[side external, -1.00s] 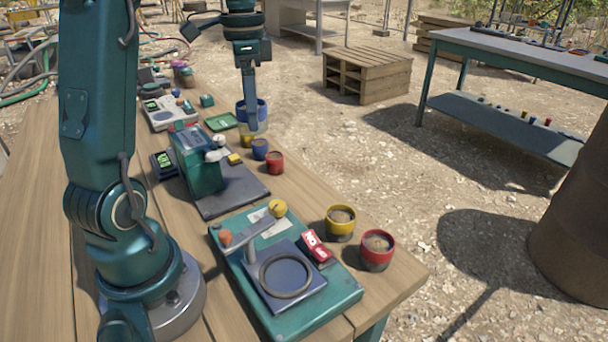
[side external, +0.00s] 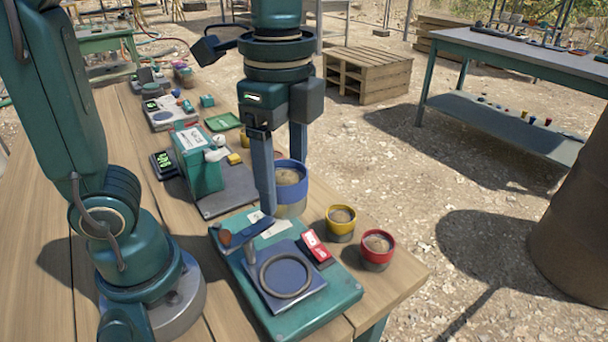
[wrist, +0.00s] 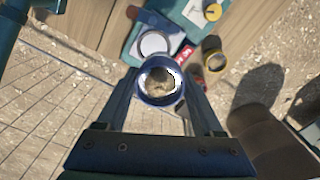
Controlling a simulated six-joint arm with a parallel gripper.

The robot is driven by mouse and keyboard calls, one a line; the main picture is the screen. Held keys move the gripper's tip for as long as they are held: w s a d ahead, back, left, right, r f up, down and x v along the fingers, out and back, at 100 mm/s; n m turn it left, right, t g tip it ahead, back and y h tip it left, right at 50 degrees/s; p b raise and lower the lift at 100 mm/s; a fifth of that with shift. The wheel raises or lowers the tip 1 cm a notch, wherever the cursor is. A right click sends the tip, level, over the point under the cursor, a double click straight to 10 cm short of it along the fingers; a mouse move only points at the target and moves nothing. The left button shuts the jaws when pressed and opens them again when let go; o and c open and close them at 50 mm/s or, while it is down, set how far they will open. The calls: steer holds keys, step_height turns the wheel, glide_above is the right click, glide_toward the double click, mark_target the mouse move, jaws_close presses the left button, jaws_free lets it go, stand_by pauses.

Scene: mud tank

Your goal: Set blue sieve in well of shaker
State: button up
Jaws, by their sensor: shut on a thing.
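My gripper (side external: 281,205) is shut on the blue sieve (side external: 293,197), one finger on each side. The sieve is a round cup with a blue upper band, a greyish lower part and brown contents. It is upright behind the shaker (side external: 338,292) in the side view, apart from its well. In the wrist view the sieve (wrist: 145,92) sits between the fingertips (wrist: 160,92). The shaker is a teal base with a blue-grey plate and a dark ring around an empty well (side external: 286,275). The well also shows in the wrist view (wrist: 153,43). The exact height of the sieve is hard to tell.
A yellow cup (side external: 341,231) and a red cup (side external: 377,257) stand right of the shaker. A red switch box (side external: 317,248) and an arm with an orange knob (side external: 226,239) are on the shaker. A teal device (side external: 197,160) stands behind, to the left.

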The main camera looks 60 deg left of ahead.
mark_target(282, 214)
steer(key=shift+s+d+m, duration=0.4)
steer(key=shift+s+d, duration=0.2)
steer(key=shift+s, duration=0.05)
step_height(282, 214, down, 4)
steer(key=shift+w+a+r, duration=0.1)
steer(key=shift+a, duration=0.05)
steer(key=shift+f, duration=3.3)
steer(key=shift+f, duration=1.05)
steer(key=o, duration=1.4)
steer(key=shift+r, duration=3.75)
steer(key=shift+w+a, duration=0.1)
